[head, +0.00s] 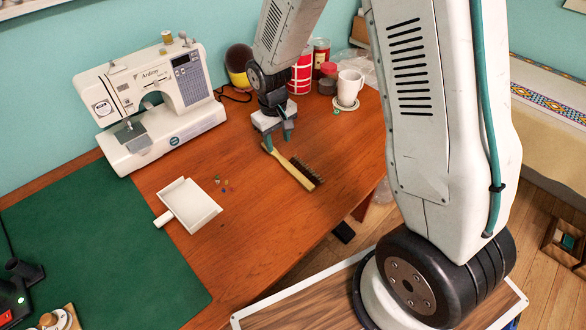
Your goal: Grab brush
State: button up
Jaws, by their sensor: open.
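The brush (291,170) lies on the brown wooden table. It has a pale wooden handle and a strip of dark bristles on its right side. My gripper (278,146) is just above the upper end of the handle, pointing down, with its teal fingertips on either side of it. The fingers are open. I cannot tell whether they touch the handle. The brush still appears to rest flat on the table.
A white dustpan (190,205) and small colored bits lie left of the brush. A sewing machine (155,105) stands behind, and a green mat (100,250) covers the left. A white mug (349,88), jars and a red tin (301,75) stand behind my gripper.

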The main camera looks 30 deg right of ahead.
aim_at(280, 158)
jog(key=f, duration=0.6)
jog(key=shift+d+f, duration=0.1)
jog(key=shift+d, duration=0.1)
grip_shut()
